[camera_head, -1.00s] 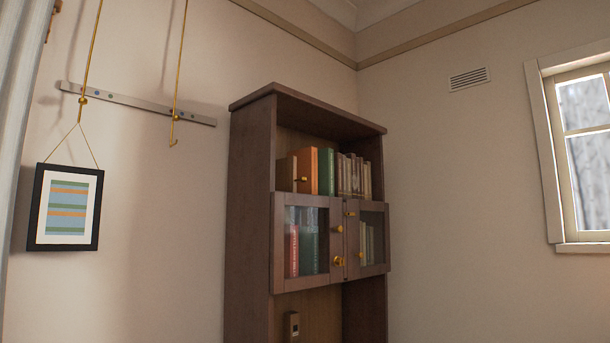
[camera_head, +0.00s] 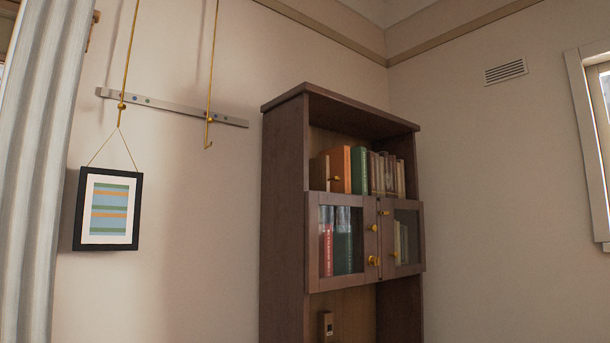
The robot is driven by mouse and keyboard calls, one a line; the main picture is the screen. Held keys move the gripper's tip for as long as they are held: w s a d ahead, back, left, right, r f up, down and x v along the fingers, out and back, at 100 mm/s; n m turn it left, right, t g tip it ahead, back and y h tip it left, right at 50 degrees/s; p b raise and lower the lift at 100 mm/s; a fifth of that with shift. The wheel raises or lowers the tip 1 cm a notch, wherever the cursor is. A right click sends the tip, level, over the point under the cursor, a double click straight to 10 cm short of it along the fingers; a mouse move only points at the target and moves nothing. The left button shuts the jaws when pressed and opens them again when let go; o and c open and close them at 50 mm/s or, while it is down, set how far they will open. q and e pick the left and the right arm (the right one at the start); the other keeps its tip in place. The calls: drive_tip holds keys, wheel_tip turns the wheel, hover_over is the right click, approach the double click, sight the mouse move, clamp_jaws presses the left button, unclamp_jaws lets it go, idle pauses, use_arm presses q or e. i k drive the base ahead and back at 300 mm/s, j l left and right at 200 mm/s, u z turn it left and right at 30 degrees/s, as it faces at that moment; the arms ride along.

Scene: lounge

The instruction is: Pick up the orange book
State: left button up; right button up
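The orange book (camera_head: 339,170) stands upright on the upper open shelf of a dark wooden bookcase (camera_head: 284,200). A brown book or block (camera_head: 320,173) is on its left and a green book (camera_head: 359,170) is on its right. Neither of my grippers is in view.
Several brown and tan books (camera_head: 388,174) fill the shelf further right. Below are two glass-paned doors (camera_head: 342,241) with gold knobs; red and green books show behind the left pane. A framed picture (camera_head: 108,209) hangs at left, beside a grey curtain (camera_head: 38,170).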

sight(339, 158)
drive_tip(key=l+u, duration=0.4)
drive_tip(key=i+l+u, duration=0.1)
drive_tip(key=u, duration=0.3)
drive_tip(key=l+u, duration=0.1)
drive_tip(key=l, duration=0.45)
drive_tip(key=l+u, duration=0.1)
drive_tip(key=l, duration=0.45)
drive_tip(key=k+l+u, duration=0.1)
drive_tip(key=l, duration=0.45)
drive_tip(key=k+l+u, duration=0.1)
drive_tip(key=l, duration=0.45)
